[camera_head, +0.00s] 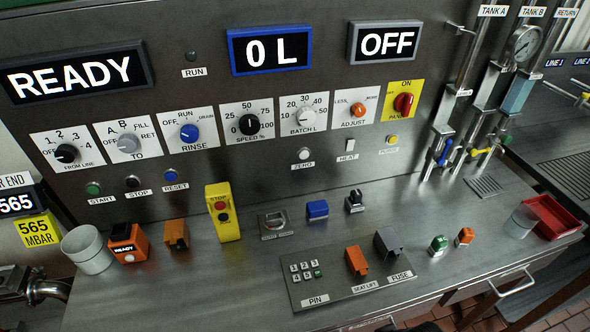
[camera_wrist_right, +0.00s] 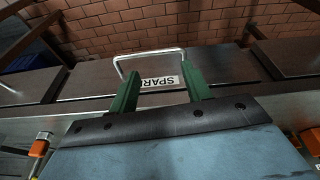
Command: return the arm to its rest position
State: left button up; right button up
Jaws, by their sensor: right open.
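My right gripper (camera_wrist_right: 160,84) shows in the right wrist view. Its two green fingers stand wide apart with nothing between them. Beyond the fingertips is a drawer front with a silver bar handle (camera_wrist_right: 149,53) and a label (camera_wrist_right: 160,83) whose visible letters read "SPAR" upside down. The fingertips overlap the handle's ends in the picture; I cannot tell whether they touch it.
The head view shows a steel panel with a READY display (camera_head: 72,76), knobs and a red-yellow switch (camera_head: 403,103). The bench holds a grey cup (camera_head: 87,249), a yellow stop box (camera_head: 223,212), a red tray (camera_head: 550,216) and small blocks. A drawer handle (camera_head: 514,286) juts from the front.

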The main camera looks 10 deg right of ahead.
notch_tip(320, 180, down, 15)
jog(key=s+b, duration=0.2)
jog(key=b, duration=0.1)
jog(key=s+d+f+g+b, duration=0.1)
jog(key=s+f+b, duration=0.2)
jog(key=s+f, duration=0.5)
jog(key=s+d+f+g+b, duration=0.1)
jog(key=s+f+b, duration=0.3)
jog(key=s+f, duration=0.5)
notch_tip(320, 180, down, 8)
jog(key=shift+s+d+r, duration=0.1)
jog(key=shift+s+d, duration=0.2)
jog(key=shift+d, duration=0.3)
